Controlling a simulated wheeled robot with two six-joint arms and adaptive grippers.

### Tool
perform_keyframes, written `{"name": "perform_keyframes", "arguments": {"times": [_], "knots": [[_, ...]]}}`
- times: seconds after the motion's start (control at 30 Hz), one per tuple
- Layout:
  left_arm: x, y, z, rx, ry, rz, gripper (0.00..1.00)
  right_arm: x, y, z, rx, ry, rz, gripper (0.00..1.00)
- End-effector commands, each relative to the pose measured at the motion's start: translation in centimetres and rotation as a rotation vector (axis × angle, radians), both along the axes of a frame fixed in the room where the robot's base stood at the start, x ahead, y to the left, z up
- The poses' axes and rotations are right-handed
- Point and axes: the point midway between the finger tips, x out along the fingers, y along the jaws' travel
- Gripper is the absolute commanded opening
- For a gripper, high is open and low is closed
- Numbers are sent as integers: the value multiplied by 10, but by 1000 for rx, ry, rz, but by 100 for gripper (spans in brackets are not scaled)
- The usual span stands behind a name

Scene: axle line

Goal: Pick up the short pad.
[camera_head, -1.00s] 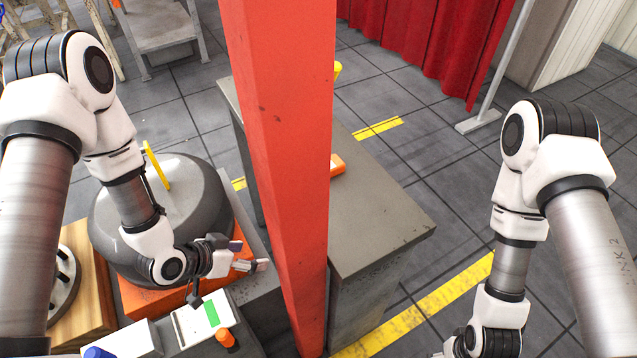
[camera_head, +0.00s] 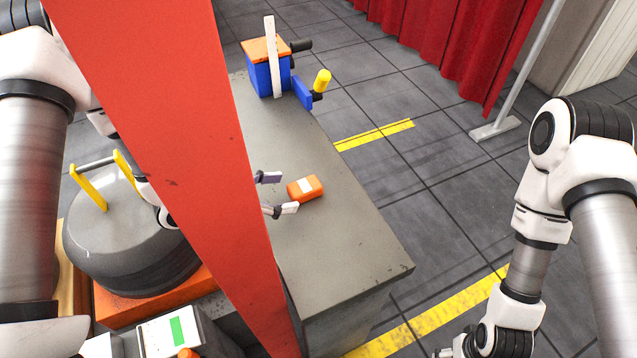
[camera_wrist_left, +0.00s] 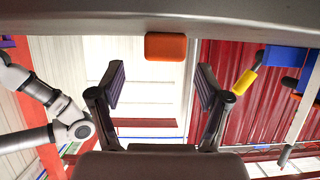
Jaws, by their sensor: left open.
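The short pad (camera_head: 305,188), an orange block with a white label, lies on the grey bench right of the red post. In the left wrist view the orange block (camera_wrist_left: 165,46) hangs from the bench surface at the top, as that picture is upside down. My left gripper (camera_head: 279,193) is open, with its fingertips just left of the pad and apart from it. In the wrist view the two fingers (camera_wrist_left: 161,86) are spread wide with nothing between them. The red post hides most of my left forearm. My right gripper is almost wholly cut off at the bottom edge.
The red post (camera_head: 190,150) stands close in front of the bench (camera_head: 340,255). A blue vise-like device (camera_head: 268,80) with an orange top and a yellow-handled part is at the bench's far end. A grey round weight (camera_head: 130,240) with a yellow handle stands left.

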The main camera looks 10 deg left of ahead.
Motion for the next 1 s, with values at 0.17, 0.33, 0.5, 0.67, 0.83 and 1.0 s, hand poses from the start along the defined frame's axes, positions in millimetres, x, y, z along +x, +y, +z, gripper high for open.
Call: {"name": "perform_keyframes", "arguments": {"times": [0.17,0.33,0.5,0.67,0.83,1.0], "knots": [[12,-17,-8,3,1,-4,76,0,0,4,0,1,1,71],[33,-37,-17,2,1,-5,76,0,0,13,0,1,1,71],[42,-49,-25,-1,2,0,76,0,0,13,0,1,1,71],[42,-49,-26,-2,2,1,76,0,0,13,0,1,1,71],[42,-49,-26,0,2,1,19,0,0,13,0,1,1,71],[42,-49,-26,0,2,1,8,0,0,13,0,1,1,71]]}}
